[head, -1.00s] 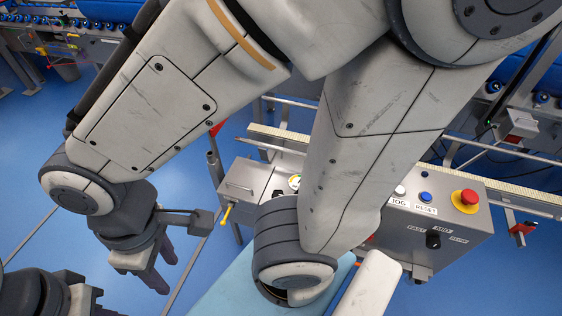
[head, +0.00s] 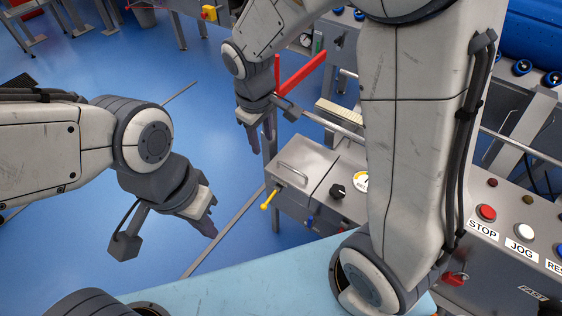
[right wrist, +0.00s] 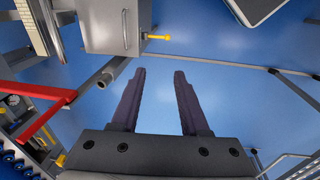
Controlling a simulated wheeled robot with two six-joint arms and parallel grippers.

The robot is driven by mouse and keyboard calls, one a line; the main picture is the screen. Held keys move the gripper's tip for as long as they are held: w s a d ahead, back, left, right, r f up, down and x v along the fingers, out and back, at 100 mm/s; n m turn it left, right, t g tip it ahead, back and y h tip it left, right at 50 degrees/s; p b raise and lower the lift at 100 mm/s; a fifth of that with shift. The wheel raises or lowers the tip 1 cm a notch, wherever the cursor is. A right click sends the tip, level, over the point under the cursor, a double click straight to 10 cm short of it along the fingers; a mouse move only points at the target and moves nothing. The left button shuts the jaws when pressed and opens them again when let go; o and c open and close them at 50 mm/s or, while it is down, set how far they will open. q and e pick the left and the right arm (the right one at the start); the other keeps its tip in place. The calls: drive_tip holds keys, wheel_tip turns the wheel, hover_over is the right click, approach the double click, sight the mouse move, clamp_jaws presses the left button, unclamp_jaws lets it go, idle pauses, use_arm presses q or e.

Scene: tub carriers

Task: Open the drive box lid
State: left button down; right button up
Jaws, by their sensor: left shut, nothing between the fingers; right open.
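The drive box (head: 300,165) is a grey metal box left of the control panel in the head view. Its flat top, which looks shut, carries a bar handle (head: 292,173). A yellow lever (head: 270,198) sticks out of its front. The box also shows at the top of the right wrist view (right wrist: 112,25). My right gripper (head: 262,143) is open and empty, just beyond and left of the box, apart from it; its spread fingers show in the right wrist view (right wrist: 156,75). My left gripper (head: 210,226) is shut and empty, over the floor left of the box.
A black knob (head: 337,191) and a gauge (head: 362,181) sit right of the handle, partly behind my arm. The control panel (head: 500,265) has STOP and JOG buttons. A red bar (head: 300,75) stands beyond my right gripper. A light blue surface (head: 240,275) lies in front. Open blue floor is at left.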

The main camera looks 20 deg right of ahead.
drive_tip(key=h+b, duration=0.1)
drive_tip(key=b, duration=0.6)
hover_over(287, 167)
drive_tip(key=s+a, duration=0.1)
drive_tip(key=a, duration=0.1)
wheel_tip(287, 167, down, 17)
drive_tip(key=f, duration=0.3)
drive_tip(key=d+f+b, duration=0.1)
drive_tip(key=f, duration=0.2)
drive_tip(key=w+f+b, duration=0.1)
drive_tip(key=f, duration=0.3)
drive_tip(key=shift+d, duration=0.4)
use_arm(q)
wheel_tip(287, 167, down, 12)
drive_tip(key=shift+s+d, duration=0.1)
use_arm(e)
clamp_jaws()
drive_tip(key=shift+s, duration=0.1)
